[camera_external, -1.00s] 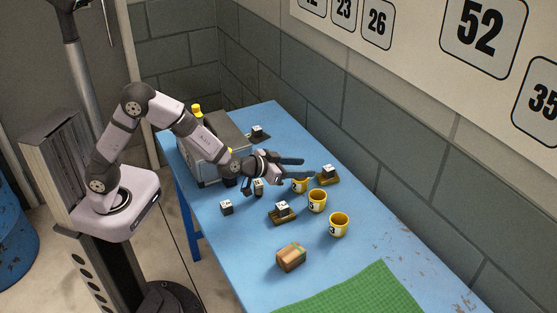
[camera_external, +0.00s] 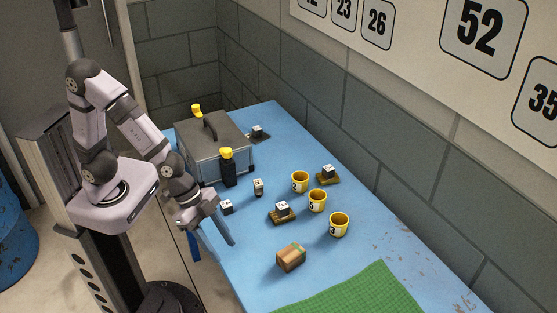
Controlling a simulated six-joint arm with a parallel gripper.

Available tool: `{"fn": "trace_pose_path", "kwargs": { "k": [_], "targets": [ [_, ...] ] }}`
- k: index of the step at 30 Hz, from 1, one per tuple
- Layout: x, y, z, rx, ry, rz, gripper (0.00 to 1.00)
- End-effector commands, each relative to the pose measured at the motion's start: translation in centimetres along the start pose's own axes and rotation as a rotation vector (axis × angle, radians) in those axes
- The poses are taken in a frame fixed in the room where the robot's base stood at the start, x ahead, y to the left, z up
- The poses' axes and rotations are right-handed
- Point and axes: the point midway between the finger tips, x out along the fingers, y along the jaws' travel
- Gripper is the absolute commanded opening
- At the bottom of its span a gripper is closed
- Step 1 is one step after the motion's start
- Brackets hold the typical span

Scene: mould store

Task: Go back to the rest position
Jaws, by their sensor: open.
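My gripper (camera_external: 219,235) hangs at the left edge of the blue table (camera_external: 240,268), with its fingers pointing down and to the right. It is open, and nothing shows between its fingers.
Several yellow cups (camera_external: 339,225) and a cube on a wooden base (camera_external: 282,212) stand mid-table. A brown box (camera_external: 291,257) and green mat (camera_external: 365,295) lie in front.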

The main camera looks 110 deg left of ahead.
Motion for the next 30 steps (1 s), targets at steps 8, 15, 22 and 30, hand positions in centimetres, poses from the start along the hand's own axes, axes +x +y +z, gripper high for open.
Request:
{"fn": "trace_pose_path", "kwargs": {
  "k": [8,15,22,30],
  "targets": [
    [-1.6,2.2,8.7,0.013,-0.234,0.064,0.44],
    [-3.0,-0.6,16.9,-0.172,-0.461,-0.029,0.44],
    [-7.9,-1.4,16.6,-0.227,-0.523,-0.072,0.44],
    [-13.2,-1.3,13.4,-0.227,-0.522,-0.071,0.44]
  ]
}}
